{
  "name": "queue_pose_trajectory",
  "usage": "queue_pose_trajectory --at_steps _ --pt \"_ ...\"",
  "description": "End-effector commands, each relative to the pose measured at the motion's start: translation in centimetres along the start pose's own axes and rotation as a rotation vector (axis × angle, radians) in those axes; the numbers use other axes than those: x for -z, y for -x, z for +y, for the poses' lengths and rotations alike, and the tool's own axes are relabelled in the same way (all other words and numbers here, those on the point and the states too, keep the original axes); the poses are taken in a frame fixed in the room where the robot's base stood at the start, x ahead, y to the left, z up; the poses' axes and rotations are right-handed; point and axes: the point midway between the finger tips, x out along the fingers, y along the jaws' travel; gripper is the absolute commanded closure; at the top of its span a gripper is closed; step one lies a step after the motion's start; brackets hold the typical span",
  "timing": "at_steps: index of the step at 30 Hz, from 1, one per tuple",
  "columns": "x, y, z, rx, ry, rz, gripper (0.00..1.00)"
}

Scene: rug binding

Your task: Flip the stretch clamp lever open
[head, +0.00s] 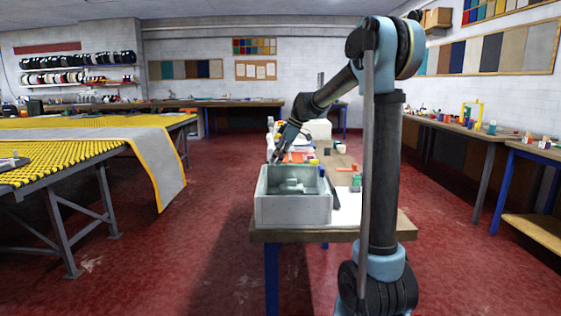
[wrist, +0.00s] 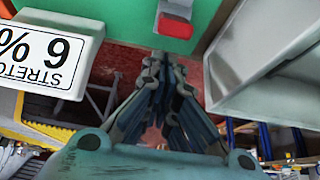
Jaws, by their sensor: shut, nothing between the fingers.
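In the wrist view my gripper (wrist: 163,62) is shut and empty, its fingers pointing up the picture. Just beyond the fingertips is a short grey bar with a red end (wrist: 176,25), which looks like the clamp lever. It stands against a green surface (wrist: 110,18). I cannot tell whether the fingertips touch it or whether it is open or closed. A white block labelled "STRETCH 6 %" (wrist: 88,28) is at upper left, partly cut off. In the head view my gripper (head: 274,158) is small, behind the grey bin; the lever cannot be made out there.
The open grey bin (head: 292,209) stands on the near end of the workbench (head: 385,229); its wall (wrist: 262,80) rises close right of my fingers in the wrist view. Small coloured items crowd the bench behind. A yellow-studded table (head: 60,160) is at left, with red floor between.

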Motion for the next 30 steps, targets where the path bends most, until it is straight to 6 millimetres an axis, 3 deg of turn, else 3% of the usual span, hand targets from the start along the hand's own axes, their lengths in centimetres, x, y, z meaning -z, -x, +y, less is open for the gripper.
queue_pose_trajectory --at_steps 12,23,30 --pt "0.4 1.4 0.1 -0.002 -0.004 -0.001 1.00" --pt "0.4 1.5 0.1 -0.002 -0.005 -0.001 1.00" --pt "2.4 1.5 0.2 -0.002 -0.005 -0.002 1.00"
